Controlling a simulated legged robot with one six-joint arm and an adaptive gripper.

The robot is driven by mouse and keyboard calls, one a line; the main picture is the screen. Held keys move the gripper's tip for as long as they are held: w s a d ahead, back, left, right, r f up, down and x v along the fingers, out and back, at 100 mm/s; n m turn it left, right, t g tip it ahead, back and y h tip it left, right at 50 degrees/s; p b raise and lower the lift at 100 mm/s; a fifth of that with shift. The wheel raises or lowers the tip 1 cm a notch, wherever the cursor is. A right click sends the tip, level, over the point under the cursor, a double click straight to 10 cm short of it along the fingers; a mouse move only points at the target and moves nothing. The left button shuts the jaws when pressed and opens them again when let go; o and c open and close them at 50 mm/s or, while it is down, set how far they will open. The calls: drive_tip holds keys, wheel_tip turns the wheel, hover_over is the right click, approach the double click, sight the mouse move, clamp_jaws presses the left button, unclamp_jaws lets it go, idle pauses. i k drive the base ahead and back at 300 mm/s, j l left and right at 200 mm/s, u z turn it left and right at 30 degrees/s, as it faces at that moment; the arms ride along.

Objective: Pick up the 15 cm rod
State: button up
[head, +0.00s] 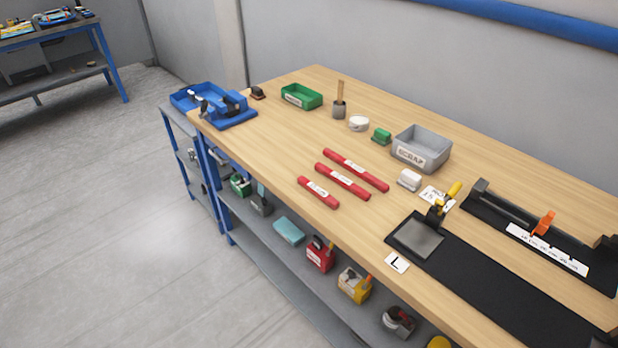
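Three red rods of differing length lie side by side on the wooden workbench top. The shortest rod (318,192) is nearest the front edge, the middle rod (342,181) lies just behind it, and the longest rod (356,170) is farthest back. They lie roughly parallel, with small gaps between them. Each seems to carry a pale label, too small to read, so I cannot tell from print which is 15 cm. My gripper is not in view.
A grey scrap bin (421,149), a white block (409,180) and a yellow-handled clamp (447,199) stand right of the rods. A black fixture (540,236) is farther right. A green tray (301,96) and blue vise (229,108) are left. Bare wood surrounds the rods' left side.

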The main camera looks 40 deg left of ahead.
sight(333, 203)
drive_tip(key=k+j+u, duration=0.1)
drive_tip(key=u, duration=0.3)
drive_tip(key=j+u, duration=0.15)
drive_tip(key=u, duration=0.25)
drive_tip(key=j+u, duration=0.2)
drive_tip(key=u, duration=0.2)
drive_tip(key=k, duration=0.05)
